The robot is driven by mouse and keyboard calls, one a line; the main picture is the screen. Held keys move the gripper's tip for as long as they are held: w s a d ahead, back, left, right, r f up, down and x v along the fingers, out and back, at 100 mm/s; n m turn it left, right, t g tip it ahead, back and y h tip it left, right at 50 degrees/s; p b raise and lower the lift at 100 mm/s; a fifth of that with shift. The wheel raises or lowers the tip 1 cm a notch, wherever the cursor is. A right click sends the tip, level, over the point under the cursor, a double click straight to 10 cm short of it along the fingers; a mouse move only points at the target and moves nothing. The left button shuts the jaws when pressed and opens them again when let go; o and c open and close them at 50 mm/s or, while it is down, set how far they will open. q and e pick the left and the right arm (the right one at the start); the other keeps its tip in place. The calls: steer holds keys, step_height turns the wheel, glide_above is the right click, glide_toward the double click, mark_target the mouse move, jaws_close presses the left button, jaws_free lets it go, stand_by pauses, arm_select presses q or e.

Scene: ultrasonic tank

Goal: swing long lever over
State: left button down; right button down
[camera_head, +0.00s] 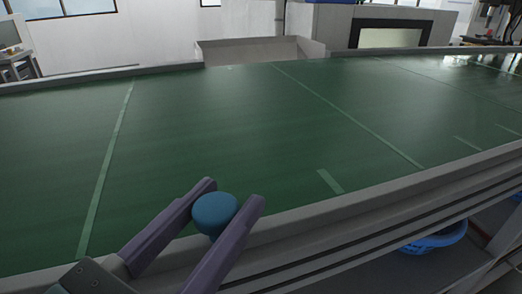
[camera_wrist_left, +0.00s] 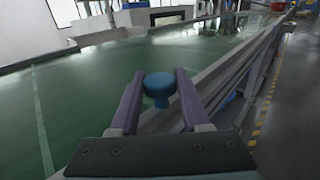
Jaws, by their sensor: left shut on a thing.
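The lever's blue round knob (camera_head: 214,211) shows at the front edge of the green table, between the two purple fingers of my left gripper (camera_head: 230,200). The left gripper is shut on the knob, one finger on each side. The knob also shows in the left wrist view (camera_wrist_left: 158,86), between the fingertips (camera_wrist_left: 160,85), with a narrower blue part under its cap. The rest of the lever is hidden below the knob and the fingers. My right gripper is in neither view.
The green table top (camera_head: 230,130) with pale stripes is clear. A grey rail (camera_head: 340,204) runs along its front edge. A blue basket (camera_head: 437,240) sits below at the right. A yellow floor line (camera_wrist_left: 263,112) runs beside the table.

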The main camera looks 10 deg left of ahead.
arm_select(q)
steer(key=shift+s+d+r, duration=0.1)
steer(key=shift+d+r, duration=0.05)
steer(key=c, duration=0.8)
jaws_free()
steer(key=o, duration=0.3)
steer(key=shift+s, duration=0.15)
steer(key=shift+o, duration=0.5)
steer(key=shift+f, duration=0.2)
steer(key=shift+s, duration=0.4)
steer(key=b+v, duration=0.2)
steer(key=v, duration=0.7)
